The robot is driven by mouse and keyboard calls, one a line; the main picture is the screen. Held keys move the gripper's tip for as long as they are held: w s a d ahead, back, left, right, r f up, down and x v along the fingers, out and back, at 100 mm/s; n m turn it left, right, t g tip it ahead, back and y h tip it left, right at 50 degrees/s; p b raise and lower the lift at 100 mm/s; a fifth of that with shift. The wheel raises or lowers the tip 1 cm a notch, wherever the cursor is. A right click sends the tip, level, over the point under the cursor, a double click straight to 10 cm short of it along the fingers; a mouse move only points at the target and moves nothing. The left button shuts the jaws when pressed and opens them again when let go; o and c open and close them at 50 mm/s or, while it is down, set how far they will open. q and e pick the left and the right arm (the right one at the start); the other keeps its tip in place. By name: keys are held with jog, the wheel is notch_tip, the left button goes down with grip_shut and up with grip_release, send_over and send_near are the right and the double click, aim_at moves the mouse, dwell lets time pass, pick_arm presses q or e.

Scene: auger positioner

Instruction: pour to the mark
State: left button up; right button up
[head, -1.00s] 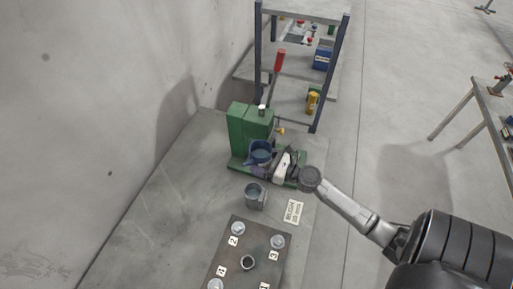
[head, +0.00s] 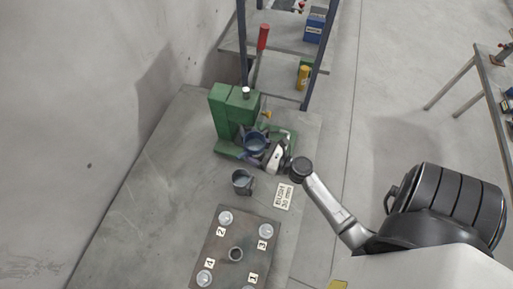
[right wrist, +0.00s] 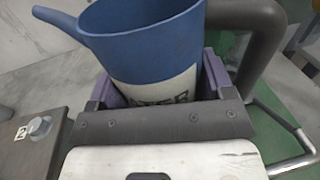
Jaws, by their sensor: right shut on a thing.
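A blue jug (head: 256,143) is in front of the green machine (head: 234,106) in the head view. In the right wrist view the jug (right wrist: 140,30) has a spout at its upper left and a white band with dark, partly hidden lettering. My right gripper (head: 262,150) is shut on the jug, with purple finger pads (right wrist: 212,72) on either side of its body. The jug looks roughly upright; its contents cannot be made out. A card (head: 284,196) reading "30 mm" lies right of the cup. My left gripper is not in view.
A shelf rack (head: 275,62) stands behind the machine, with a red-handled lever nearby. The tabletop left of the plate is clear.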

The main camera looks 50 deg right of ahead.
aim_at(256, 157)
jog(key=shift+f, duration=0.15)
notch_tip(256, 157, down, 5)
jog(key=b, duration=0.4)
jog(key=shift+b, duration=0.3)
jog(key=shift+d+f, duration=0.1)
jog(key=shift+f, duration=0.1)
jog(key=shift+s+d+f+n+b, duration=0.1)
jog(key=shift+d+f+n+b, duration=0.15)
jog(key=shift+n+b, duration=0.3)
jog(key=shift+d+r+n+p, duration=0.15)
jog(key=shift+r+n+p, duration=0.1)
jog(key=shift+n+p, duration=0.1)
dwell(0.8)
